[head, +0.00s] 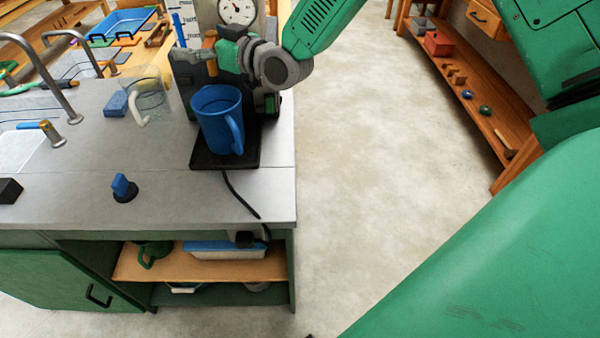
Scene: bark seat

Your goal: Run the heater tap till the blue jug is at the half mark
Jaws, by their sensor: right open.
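The blue jug (220,124) stands upright on the black drip base (204,160) of the heater, its handle toward the right front. Its open top shows, but I cannot make out a water level or a half mark inside. The heater (203,14) stands behind it with a round white dial (237,11). An orange-brown tap handle (210,44) shows above the jug. My right gripper (200,58) reaches in from the right, just above and behind the jug. It is open, with its fingers close to the tap handle; contact cannot be told. My left gripper is not in view.
A clear jug (152,96) and a blue sponge (115,104) stand left of the heater. A blue knob (122,187) sits near the counter's front. A black cable (238,195) runs over the counter (70,206). Sink taps are at far left; the floor right is clear.

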